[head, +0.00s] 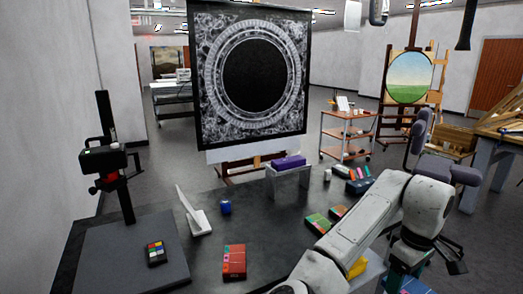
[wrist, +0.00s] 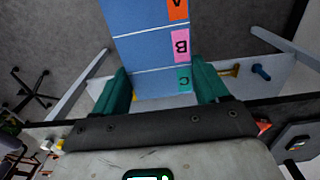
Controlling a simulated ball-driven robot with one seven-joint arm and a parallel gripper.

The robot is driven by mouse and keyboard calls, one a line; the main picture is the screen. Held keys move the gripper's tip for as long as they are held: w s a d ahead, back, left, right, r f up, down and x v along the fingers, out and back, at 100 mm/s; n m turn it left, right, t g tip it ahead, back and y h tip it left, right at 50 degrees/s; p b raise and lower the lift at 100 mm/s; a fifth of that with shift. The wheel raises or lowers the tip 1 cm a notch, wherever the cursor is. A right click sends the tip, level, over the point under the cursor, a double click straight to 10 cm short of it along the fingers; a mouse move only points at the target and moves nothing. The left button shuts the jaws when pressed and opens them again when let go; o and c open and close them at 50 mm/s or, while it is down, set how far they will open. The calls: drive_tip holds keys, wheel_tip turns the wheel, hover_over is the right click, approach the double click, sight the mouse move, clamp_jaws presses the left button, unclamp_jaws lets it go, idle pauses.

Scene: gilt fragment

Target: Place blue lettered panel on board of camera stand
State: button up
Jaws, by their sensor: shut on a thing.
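My gripper (wrist: 163,86) shows in the wrist view with its two green fingers on either side of the blue lettered panel (wrist: 140,50). The panel carries orange, pink and green labels lettered A, B and C, and its far end runs out of the picture. In the head view my arm reaches to the lower right, and I cannot make out the fingers or the panel clearly there. The camera stand (head: 108,150) is a black column with a camera head at the left. Its flat grey board (head: 120,268) bears a small colour chart (head: 155,253).
On the dark table are a red box (head: 234,262), a blue jar (head: 225,207), a tilted white stand (head: 195,212) and a purple block (head: 289,162) on a white riser. Green and red boxes (head: 318,223) lie near my arm. The board's front part is clear.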

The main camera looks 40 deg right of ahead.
drive_tip(key=w+a+f+n, duration=0.1)
drive_tip(key=w+a+f, duration=0.3)
drive_tip(key=w+a, duration=0.35)
drive_tip(key=w+a+f, duration=0.3)
drive_tip(key=w+a, duration=0.4)
drive_tip(key=a, duration=0.2)
drive_tip(key=w+a+f, duration=0.2)
drive_tip(key=a+f, duration=0.1)
drive_tip(key=a, duration=0.6)
drive_tip(key=w+a+f+n, duration=0.1)
drive_tip(key=w+a+f, duration=0.1)
drive_tip(key=a, duration=0.7)
drive_tip(key=shift+a+f, duration=0.4)
drive_tip(key=shift+f, duration=0.2)
